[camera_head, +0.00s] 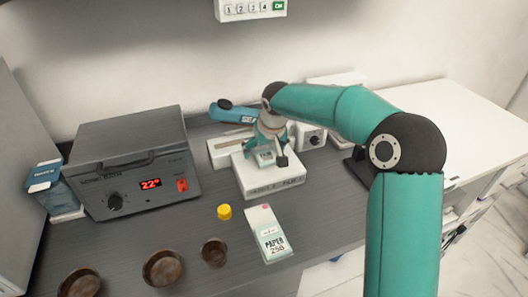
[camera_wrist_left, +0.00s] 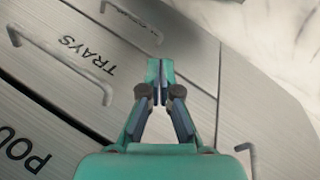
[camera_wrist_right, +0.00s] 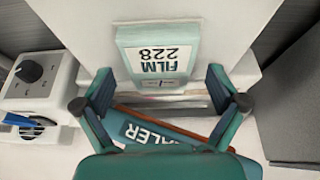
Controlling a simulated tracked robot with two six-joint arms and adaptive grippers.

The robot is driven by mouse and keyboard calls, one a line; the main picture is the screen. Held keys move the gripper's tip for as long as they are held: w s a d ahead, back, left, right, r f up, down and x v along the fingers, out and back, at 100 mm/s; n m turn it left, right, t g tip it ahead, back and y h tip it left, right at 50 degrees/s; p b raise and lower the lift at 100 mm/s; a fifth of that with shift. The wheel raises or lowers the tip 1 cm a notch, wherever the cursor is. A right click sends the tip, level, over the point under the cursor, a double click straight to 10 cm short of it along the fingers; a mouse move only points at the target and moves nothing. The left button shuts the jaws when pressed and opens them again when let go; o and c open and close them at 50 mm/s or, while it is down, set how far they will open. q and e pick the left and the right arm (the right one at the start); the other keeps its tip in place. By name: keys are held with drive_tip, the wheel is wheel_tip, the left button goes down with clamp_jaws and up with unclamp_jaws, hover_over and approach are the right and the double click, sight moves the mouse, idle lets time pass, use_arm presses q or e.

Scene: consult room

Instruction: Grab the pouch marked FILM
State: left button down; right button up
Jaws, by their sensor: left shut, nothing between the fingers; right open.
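The pouch marked FILM 228 (camera_wrist_right: 158,60) is pale teal with a white label. In the right wrist view it lies on a white surface, just ahead of my right gripper (camera_wrist_right: 160,82), whose open fingers stand to either side of its near end. In the head view my right gripper (camera_head: 268,146) is over the white box (camera_head: 270,185), and the pouch (camera_head: 265,158) is mostly hidden by it. My left gripper (camera_wrist_left: 158,88) is shut and empty in front of drawer fronts; it is not in the head view.
A blue sealer (camera_head: 233,112) lies behind the white box, beside a knobbed device (camera_head: 313,138). A PAPER 250 pouch (camera_head: 269,236), a yellow cap (camera_head: 224,212) and several brown bowls (camera_head: 163,268) are on the counter.

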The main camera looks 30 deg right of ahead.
drive_tip(key=shift+f, duration=0.25)
idle(0.5)
drive_tip(key=c, duration=1.1)
drive_tip(key=shift+r, duration=0.15)
